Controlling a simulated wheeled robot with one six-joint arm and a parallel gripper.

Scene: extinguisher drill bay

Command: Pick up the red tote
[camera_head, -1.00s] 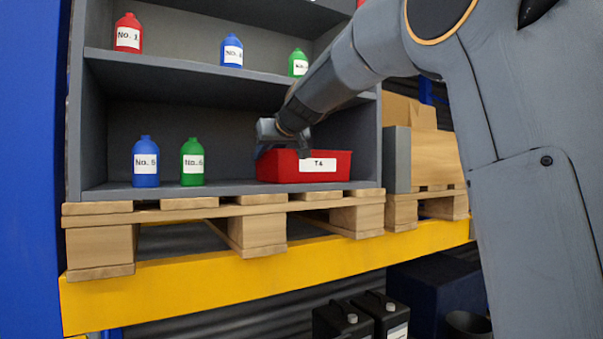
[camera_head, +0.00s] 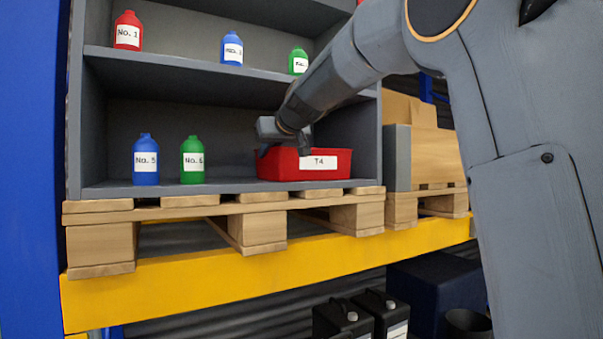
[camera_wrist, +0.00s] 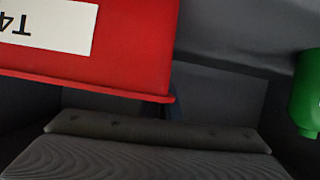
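The red tote (camera_head: 335,166), with a white T4 label, sits upright on the lower shelf at its right side. In the wrist view the tote (camera_wrist: 120,60) fills the upper left, its label upside down, and its rim comes close to my gripper. My gripper (camera_head: 284,138) is at the tote's upper left in the head view. A ridged grey finger pad (camera_wrist: 150,158) shows along the bottom of the wrist view. The fingertips are mostly hidden in the head view, so I cannot tell the opening or any contact.
A green bottle (camera_head: 192,162) and a blue bottle (camera_head: 146,161) stand left of the tote. The shelf's right wall (camera_head: 368,140) is close beside it. The upper shelf board (camera_head: 170,66) lies overhead. A wooden pallet (camera_head: 255,225) is below.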

